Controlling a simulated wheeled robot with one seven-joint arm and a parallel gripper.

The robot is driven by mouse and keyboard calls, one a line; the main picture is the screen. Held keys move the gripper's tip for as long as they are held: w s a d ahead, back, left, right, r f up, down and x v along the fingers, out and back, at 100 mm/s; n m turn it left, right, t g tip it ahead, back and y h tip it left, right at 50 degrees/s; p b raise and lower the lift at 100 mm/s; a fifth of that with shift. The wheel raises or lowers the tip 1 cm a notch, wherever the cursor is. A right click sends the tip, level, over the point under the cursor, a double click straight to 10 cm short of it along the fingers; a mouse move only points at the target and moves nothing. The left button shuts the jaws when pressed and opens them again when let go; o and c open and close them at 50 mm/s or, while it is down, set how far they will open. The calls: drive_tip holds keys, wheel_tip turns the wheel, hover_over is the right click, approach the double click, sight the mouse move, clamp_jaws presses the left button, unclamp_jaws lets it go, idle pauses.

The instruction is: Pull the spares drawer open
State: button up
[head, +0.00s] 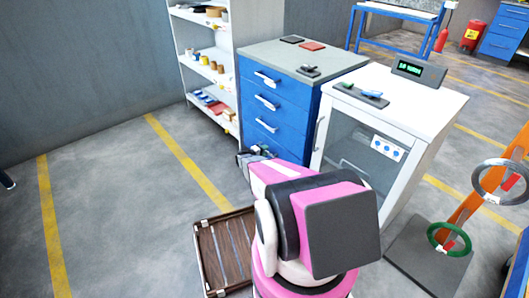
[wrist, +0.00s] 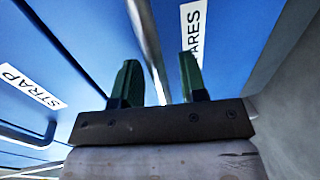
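The spares drawer (wrist: 235,45) fills the right of the wrist view. It is a blue front with a white label (wrist: 197,28) reading "ARES", its start hidden behind a green finger. My gripper (wrist: 159,58) is open, with its two green fingers apart. A silver handle bar (wrist: 147,35) passes between them, and I cannot tell whether either finger touches it. The strap drawer (wrist: 70,55), labelled "STRAP", lies to the left. In the head view my gripper (head: 256,156) is low against the front of the blue drawer cabinet (head: 250,88), hiding part of its lower front.
A white glass-fronted cabinet (head: 448,106) stands right of the drawer cabinet, and a white shelf (head: 190,62) stands left. A brown slatted crate (head: 203,262) lies on the floor beside me.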

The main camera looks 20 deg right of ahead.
drive_tip(key=shift+d, duration=0.1)
clamp_jaws()
drive_tip(key=f+v, duration=0.3)
drive_tip(key=v, duration=1.2)
drive_tip(key=a+f+v, duration=0.1)
drive_tip(key=f+v, duration=0.2)
drive_tip(key=v, duration=1.3)
drive_tip(key=shift+s, duration=0.15)
unclamp_jaws()
drive_tip(key=shift+a, duration=0.1)
drive_tip(key=v, duration=1)
drive_tip(key=shift+a, duration=0.35)
drive_tip(key=shift+s, duration=0.1)
